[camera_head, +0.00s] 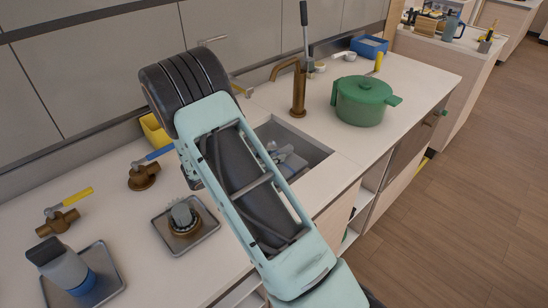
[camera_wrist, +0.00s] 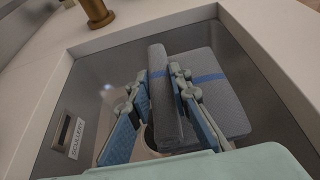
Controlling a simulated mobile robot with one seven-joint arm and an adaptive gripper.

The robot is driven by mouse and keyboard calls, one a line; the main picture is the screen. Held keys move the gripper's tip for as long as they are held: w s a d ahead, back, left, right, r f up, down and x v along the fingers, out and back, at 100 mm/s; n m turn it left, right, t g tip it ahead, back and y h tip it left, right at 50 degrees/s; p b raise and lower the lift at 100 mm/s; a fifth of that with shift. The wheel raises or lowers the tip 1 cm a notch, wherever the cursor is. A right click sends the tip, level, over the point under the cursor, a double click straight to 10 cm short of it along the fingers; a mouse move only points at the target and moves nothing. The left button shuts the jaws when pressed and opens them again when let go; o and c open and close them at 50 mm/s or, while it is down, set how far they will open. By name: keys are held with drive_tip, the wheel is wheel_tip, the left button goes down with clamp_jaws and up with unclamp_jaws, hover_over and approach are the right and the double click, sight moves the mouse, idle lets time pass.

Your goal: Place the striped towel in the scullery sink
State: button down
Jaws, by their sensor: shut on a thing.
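The striped towel (camera_wrist: 219,92) is grey with a blue stripe and looks folded. In the wrist view one upright fold is between the fingers of my gripper (camera_wrist: 158,88), and a wider flat part lies to the right. My gripper is shut on the towel, inside the outline of the scullery sink (camera_wrist: 87,95). The sink is a grey basin with a "SCULLERY" label (camera_wrist: 74,137) on its wall. Whether the towel touches the sink floor is unclear. In the head view the sink (camera_head: 312,148) is partly hidden by my arm, and the towel is hard to make out.
A brown tap (camera_head: 298,88) stands behind the sink. A green pot (camera_head: 363,100) stands to its right. On the left counter are a tray with a round brush (camera_head: 182,220), a soap bottle (camera_head: 66,270) and valves with yellow (camera_head: 70,198) and blue handles.

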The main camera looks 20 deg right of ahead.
drive_tip(key=c, duration=1.8)
unclamp_jaws()
drive_tip(key=shift+s+f, duration=0.35)
drive_tip(key=shift+f, duration=0.35)
drive_tip(key=shift+o, duration=0.2)
drive_tip(key=shift+a, duration=0.1)
drive_tip(key=shift+w+r+p, duration=0.1)
drive_tip(key=shift+r+p, duration=0.55)
drive_tip(key=shift+p, duration=0.1)
drive_tip(key=b+v, duration=0.1)
drive_tip(key=v, duration=1.1)
drive_tip(key=shift+w+r, duration=0.3)
